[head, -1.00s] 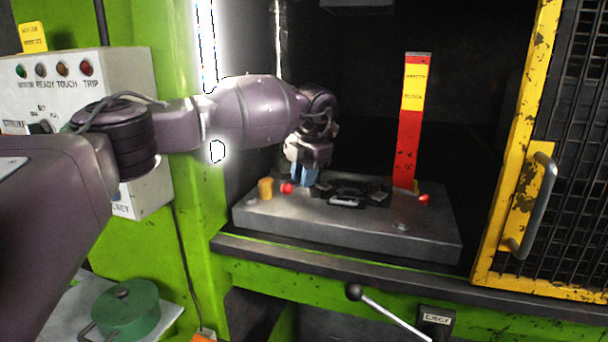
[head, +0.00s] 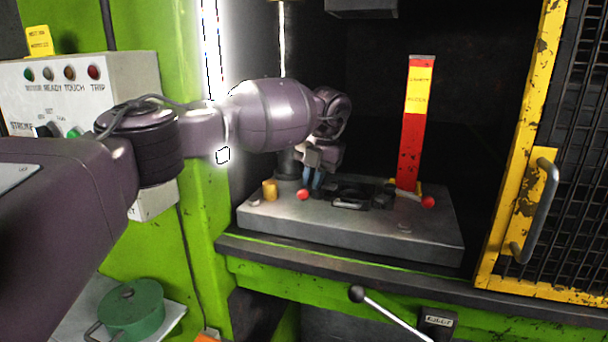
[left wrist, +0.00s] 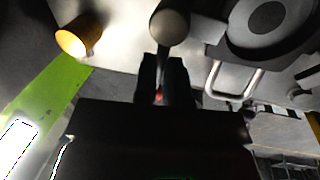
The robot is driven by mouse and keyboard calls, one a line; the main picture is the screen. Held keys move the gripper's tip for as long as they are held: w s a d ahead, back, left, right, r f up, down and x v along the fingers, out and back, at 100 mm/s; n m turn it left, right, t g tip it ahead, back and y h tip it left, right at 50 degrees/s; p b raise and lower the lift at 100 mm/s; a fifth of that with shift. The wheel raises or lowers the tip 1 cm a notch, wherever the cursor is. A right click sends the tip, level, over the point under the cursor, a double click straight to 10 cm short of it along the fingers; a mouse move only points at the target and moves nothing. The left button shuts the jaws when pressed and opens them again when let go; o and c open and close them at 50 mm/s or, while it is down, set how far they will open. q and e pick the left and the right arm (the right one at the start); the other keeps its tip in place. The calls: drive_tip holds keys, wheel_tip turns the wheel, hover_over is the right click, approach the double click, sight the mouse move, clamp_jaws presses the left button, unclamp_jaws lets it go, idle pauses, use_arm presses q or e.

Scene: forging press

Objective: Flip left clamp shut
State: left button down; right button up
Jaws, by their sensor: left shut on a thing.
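The left clamp shows as a red ball knob (head: 303,195) at the left side of the black die fixture (head: 350,197) on the grey press bed (head: 350,235). My left gripper (head: 314,184) reaches in from the left and is shut just behind and beside this knob. In the left wrist view my gripper fingers (left wrist: 163,78) close around a part of the clamp's handle, and a bit of red shows between them. The fingers hide most of the lever. The right clamp's red ball (head: 428,202) is at the right of the fixture. My right gripper is not in view.
A yellow-orange cylinder (head: 270,191) stands on the bed left of the gripper. A red and yellow post (head: 413,130) rises behind at the right. A yellow mesh guard (head: 525,200) stands at the right. A dark ram (head: 361,8) hangs above. The bed's front right is clear.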

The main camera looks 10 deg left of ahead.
use_arm(q)
drive_tip(key=shift+d+r+n, duration=0.1)
drive_tip(key=shift+d+n, duration=0.15)
drive_tip(key=shift+n, duration=0.35)
drive_tip(key=c, duration=1.2)
unclamp_jaws()
drive_tip(key=shift+d+r, duration=0.15)
drive_tip(key=shift+r, duration=0.4)
drive_tip(key=r, duration=0.3)
drive_tip(key=d+r, duration=0.1)
drive_tip(key=r, duration=0.2)
drive_tip(key=d+r, duration=0.1)
drive_tip(key=r, duration=0.2)
drive_tip(key=shift+s+r+b, duration=0.1)
drive_tip(key=shift+r+b, duration=0.1)
drive_tip(key=shift+b, duration=0.15)
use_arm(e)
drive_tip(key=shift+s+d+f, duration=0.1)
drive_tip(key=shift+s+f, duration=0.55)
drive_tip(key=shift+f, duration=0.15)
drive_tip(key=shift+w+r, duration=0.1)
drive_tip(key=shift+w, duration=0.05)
